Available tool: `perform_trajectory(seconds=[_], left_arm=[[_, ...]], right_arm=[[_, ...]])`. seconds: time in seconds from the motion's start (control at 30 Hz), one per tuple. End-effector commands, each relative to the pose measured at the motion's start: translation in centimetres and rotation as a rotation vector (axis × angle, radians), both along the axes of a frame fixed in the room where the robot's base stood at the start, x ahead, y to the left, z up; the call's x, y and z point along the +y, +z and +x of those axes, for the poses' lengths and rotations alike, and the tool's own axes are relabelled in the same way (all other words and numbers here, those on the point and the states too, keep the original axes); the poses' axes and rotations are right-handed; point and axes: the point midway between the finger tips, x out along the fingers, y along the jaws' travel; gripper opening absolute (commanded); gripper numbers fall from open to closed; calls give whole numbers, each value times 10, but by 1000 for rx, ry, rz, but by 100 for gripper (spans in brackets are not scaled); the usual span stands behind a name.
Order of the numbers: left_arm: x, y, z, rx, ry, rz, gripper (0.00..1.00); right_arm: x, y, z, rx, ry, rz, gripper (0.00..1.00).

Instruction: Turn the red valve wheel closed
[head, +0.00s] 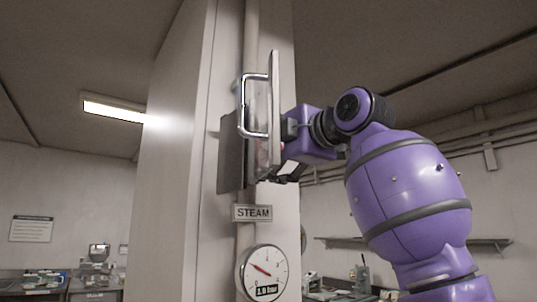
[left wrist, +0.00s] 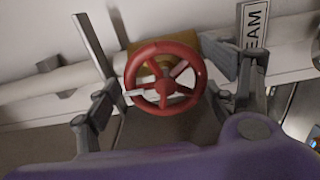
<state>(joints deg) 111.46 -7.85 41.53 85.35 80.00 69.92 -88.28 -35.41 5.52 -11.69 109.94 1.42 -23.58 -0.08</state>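The red valve wheel (left wrist: 164,88) shows in the left wrist view as a spoked ring on a brass-coloured body (left wrist: 160,48) on a pale pipe. My left gripper (left wrist: 168,76) is open, one finger on each side of the wheel. Whether the fingers touch the rim cannot be told. In the head view my left gripper (head: 284,173) is at the pale column, partly hidden behind an upright panel with a chrome handle (head: 243,106). The wheel cannot be made out clearly there. My right gripper is not in view.
A STEAM label (head: 252,213) and a round gauge (head: 262,271) sit below the panel on the column. A dark plate (head: 232,154) stands beside the panel. Benches with equipment (head: 95,270) are far back. Open air lies left of the column.

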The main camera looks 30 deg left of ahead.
Motion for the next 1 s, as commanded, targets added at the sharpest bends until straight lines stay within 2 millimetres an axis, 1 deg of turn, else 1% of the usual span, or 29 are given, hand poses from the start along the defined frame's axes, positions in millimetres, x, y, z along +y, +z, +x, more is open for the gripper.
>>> perform_trajectory(seconds=[0.23,0.37,0.47,0.7,0.8,0.9,1.0], left_arm=[[0,-3,2,4,0,-4,78],[-7,-3,-1,4,-1,-4,78],[-22,-3,-7,2,-3,-3,78],[-70,-2,-27,2,-3,-2,78],[-87,-2,-34,3,-3,-1,78],[-100,-2,-40,3,-2,-1,78],[-107,-2,-44,1,-1,-3,78]], right_arm=[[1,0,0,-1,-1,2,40],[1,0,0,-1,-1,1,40],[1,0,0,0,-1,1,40],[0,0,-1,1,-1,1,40],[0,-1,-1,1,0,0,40],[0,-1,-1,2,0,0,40],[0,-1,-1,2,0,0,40]])
